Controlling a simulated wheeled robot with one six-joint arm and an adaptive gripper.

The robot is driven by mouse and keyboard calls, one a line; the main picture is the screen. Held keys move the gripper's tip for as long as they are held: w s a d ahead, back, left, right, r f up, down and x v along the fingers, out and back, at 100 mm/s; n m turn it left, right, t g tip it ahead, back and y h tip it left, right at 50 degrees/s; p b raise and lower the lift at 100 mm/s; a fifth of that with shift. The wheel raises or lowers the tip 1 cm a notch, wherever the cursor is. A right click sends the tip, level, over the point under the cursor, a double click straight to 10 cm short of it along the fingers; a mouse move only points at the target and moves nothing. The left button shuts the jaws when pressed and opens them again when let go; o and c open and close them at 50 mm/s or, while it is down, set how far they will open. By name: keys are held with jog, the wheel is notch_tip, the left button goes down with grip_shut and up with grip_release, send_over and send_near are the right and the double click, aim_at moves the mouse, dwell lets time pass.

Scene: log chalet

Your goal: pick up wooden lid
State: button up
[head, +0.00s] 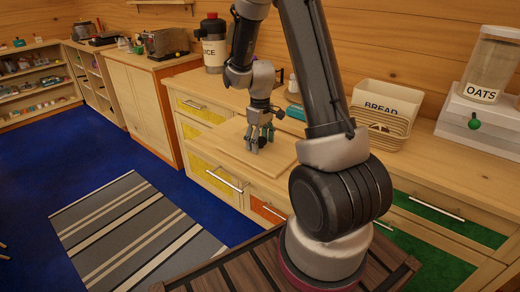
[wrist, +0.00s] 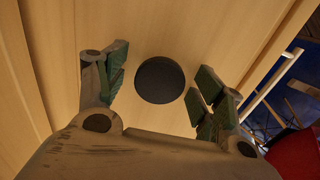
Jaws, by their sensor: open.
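The wooden lid (head: 222,157) is a flat, pale square board lying on the counter in the head view. In the wrist view its pale wood surface (wrist: 165,30) fills much of the picture, with a round dark knob (wrist: 160,80) on it. My gripper (head: 257,143) points down over the lid. In the wrist view my gripper (wrist: 158,78) is open, with one finger on each side of the knob and a visible gap on both sides. The exact height of the fingertips over the lid is hard to tell. In the head view my fingers hide the knob.
A white bread bin (head: 390,97) and a wicker basket (head: 377,128) stand right of the lid. An oats jar (head: 487,65) is at far right. Counter drawers with bar handles (head: 224,180) lie below the front edge.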

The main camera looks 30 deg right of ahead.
grip_shut()
jog(key=shift+r, duration=0.15)
